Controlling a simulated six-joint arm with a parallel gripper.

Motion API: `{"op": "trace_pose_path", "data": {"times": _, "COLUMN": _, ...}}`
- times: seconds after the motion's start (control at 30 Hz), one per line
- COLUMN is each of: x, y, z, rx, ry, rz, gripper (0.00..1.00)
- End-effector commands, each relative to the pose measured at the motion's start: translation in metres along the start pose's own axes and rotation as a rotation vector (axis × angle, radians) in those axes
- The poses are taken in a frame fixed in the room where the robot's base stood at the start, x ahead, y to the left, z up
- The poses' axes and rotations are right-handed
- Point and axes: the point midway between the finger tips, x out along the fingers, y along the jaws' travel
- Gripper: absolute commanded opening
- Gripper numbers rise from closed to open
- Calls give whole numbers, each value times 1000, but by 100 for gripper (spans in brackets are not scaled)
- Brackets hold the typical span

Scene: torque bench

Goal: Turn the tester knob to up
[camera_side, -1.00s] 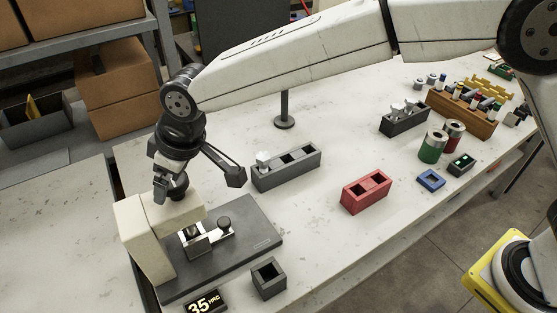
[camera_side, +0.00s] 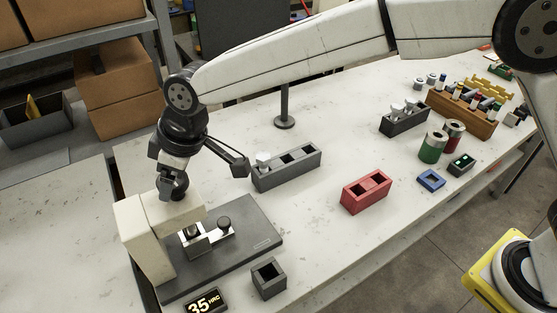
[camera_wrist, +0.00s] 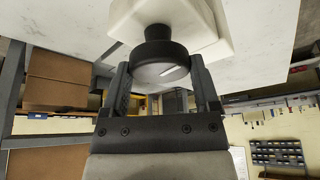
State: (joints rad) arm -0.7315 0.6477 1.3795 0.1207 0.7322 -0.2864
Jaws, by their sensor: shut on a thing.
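The tester (camera_side: 145,235) is a cream C-shaped frame on a dark grey base plate (camera_side: 255,235), at the lower left in the side view. Its black round knob (camera_wrist: 158,50) sits on top of the cream head. A short pale mark on the knob's face runs slightly slanted, nearly crosswise, in the wrist view. My gripper (camera_wrist: 160,72) is shut on the knob, one finger on each side of it. In the side view my gripper (camera_side: 173,188) stands over the head and mostly hides the knob.
A display (camera_side: 203,302) reading 35 HRC and a dark open box (camera_side: 268,280) stand in front of the tester. A grey slotted block (camera_side: 287,171), a red block (camera_side: 366,193) and a black post (camera_side: 284,108) stand to the right and behind. Bare bench lies between them.

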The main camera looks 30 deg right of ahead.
Motion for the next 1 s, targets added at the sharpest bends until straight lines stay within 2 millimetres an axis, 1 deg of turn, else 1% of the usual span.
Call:
{"op": "trace_pose_path", "data": {"times": 0.57, "x": 1, "y": 2, "z": 0, "rx": -376, "ry": -3, "rz": -159, "gripper": 19}}
{"op": "trace_pose_path", "data": {"times": 1.0, "x": 1, "y": 3, "z": 0, "rx": -736, "ry": -3, "rz": -309, "gripper": 19}}
